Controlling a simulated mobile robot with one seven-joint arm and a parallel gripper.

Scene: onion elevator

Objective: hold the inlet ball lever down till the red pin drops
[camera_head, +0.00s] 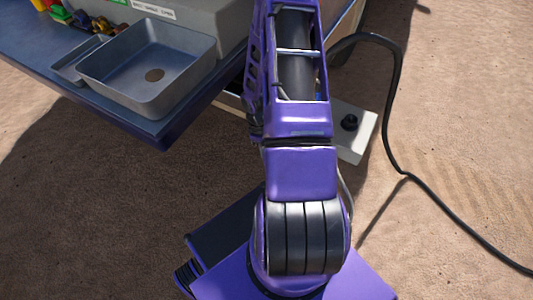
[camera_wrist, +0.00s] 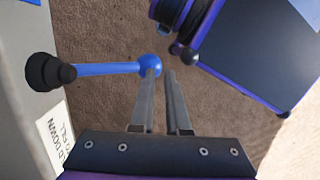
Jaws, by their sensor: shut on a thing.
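The inlet ball lever (camera_wrist: 108,69) is a blue rod with a round blue ball at its end. It runs out from a black pivot on a grey housing at the left of the wrist view and lies nearly level in that picture. My gripper (camera_wrist: 160,74) has its two fingers close together at the ball end, with the left finger overlapping the ball. It is shut on the ball lever, though the contact is partly hidden. In the head view my arm hides the gripper and lever. I see no red pin in either view.
A dark blue bench (camera_head: 130,115) carries a grey basin (camera_head: 182,88). A pale box with a black knob (camera_head: 350,122) and a black cable (camera_head: 393,120) lie right of my arm. Sandy ground is open at right.

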